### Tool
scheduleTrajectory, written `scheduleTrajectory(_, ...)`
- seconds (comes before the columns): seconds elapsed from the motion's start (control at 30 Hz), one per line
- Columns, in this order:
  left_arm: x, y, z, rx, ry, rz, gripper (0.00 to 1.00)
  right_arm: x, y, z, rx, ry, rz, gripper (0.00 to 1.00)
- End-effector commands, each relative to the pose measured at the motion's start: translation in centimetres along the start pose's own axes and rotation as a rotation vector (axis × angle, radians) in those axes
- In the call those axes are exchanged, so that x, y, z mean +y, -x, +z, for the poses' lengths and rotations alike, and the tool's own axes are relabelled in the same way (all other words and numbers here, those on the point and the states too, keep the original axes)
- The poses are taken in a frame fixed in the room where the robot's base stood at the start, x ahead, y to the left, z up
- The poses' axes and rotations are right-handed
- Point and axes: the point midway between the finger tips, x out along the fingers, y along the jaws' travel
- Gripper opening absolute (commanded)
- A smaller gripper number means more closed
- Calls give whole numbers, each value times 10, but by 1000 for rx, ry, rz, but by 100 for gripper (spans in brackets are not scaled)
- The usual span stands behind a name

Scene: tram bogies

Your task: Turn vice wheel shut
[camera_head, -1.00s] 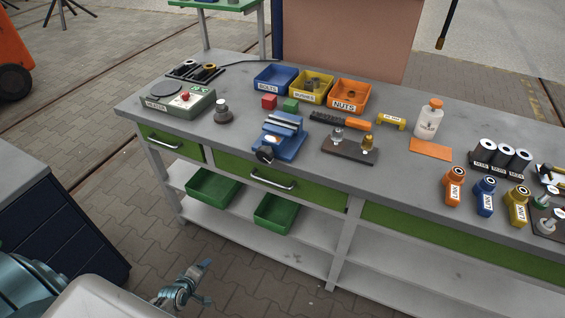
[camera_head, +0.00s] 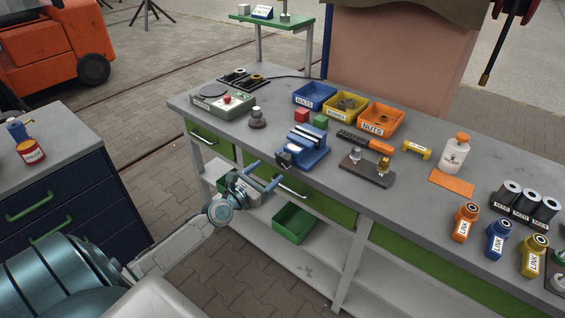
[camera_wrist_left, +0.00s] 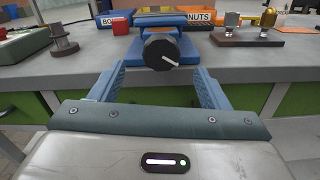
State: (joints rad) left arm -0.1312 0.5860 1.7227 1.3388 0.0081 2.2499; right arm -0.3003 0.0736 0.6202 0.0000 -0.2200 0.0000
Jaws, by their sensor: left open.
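The blue vice (camera_head: 303,147) stands at the front edge of the grey workbench. In the left wrist view its round black wheel (camera_wrist_left: 161,52) with a white mark faces me, and the blue vice base (camera_wrist_left: 150,73) shows around it. My left gripper (camera_head: 262,174) is open in front of the bench edge, pointing at the vice. In the left wrist view its two blue fingers (camera_wrist_left: 158,88) stand apart, left and right of the wheel and nearer to me, with nothing between them. The wheel appears apart from the fingers. My right gripper is not in view.
Blue, yellow and orange bins (camera_head: 382,119) stand behind the vice. Red and green blocks (camera_head: 320,121) lie close behind it. A dark pedestal (camera_head: 257,119) stands left, and a plate with two posts (camera_head: 367,172) right. A drawer handle (camera_head: 293,189) juts out below the bench top.

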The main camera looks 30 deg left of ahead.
Motion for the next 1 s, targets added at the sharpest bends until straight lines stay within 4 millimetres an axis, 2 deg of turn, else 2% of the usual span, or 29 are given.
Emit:
scheduleTrajectory(0.03,0,-11,0,-4,2,2,70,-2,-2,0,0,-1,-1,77)
scheduleTrajectory(0.2,0,-40,-1,-3,0,2,70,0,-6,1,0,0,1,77)
scheduleTrajectory(0.4,0,-66,-1,0,-1,0,70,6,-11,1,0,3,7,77)
scheduleTrajectory(0.6,0,-77,-1,1,-2,0,70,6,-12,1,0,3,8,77)
scheduleTrajectory(0.87,0,-78,-1,2,-3,0,70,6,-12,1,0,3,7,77)
scheduleTrajectory(1.0,0,-77,-1,2,-3,0,46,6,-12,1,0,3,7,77)
